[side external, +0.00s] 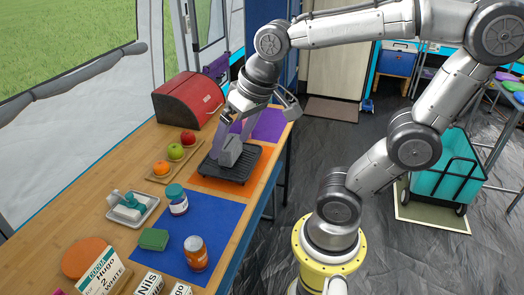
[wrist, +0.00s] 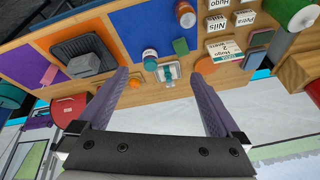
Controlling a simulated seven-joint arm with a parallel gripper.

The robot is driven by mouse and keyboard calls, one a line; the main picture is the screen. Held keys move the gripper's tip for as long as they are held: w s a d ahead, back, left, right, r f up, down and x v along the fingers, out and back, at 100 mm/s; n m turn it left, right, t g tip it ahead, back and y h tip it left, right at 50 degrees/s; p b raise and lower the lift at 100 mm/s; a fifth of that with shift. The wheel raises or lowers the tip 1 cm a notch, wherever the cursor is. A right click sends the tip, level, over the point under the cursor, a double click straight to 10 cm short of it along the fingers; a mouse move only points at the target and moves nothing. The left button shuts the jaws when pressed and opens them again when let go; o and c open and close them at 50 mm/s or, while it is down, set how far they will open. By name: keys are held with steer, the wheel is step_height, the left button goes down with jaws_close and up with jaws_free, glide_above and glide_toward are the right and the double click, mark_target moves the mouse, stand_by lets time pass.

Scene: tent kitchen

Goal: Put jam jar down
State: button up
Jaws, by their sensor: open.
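Two jars stand on the counter, and I cannot tell for sure which is the jam jar. One, with a teal lid and pale label (side external: 178,202), stands upright at the blue mat's upper left edge; it also shows in the wrist view (wrist: 150,60). The other, an orange-brown jar (side external: 196,256), stands upright on the blue mat (side external: 222,222); it also shows in the wrist view (wrist: 186,15). My gripper (side external: 233,138) is open, above the black ridged tray (side external: 238,172) near a grey block (side external: 229,153). In the wrist view nothing is held between its fingers (wrist: 160,76).
A board with fruit (side external: 158,176) and a red bread box (side external: 188,100) lie behind. A white dish with a teal-handled item (side external: 132,210), a green sponge (side external: 153,239) and name cards (side external: 104,272) stand at the left. The blue mat's right part is clear.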

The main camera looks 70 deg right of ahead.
steer(key=s+f+n+t, duration=0.1)
steer(key=s+n, duration=0.2)
steer(key=s, duration=0.3)
steer(key=shift+s+a+f+n, duration=0.2)
steer(key=shift+s+a+n, duration=0.05)
steer(key=shift+a+n, duration=0.15)
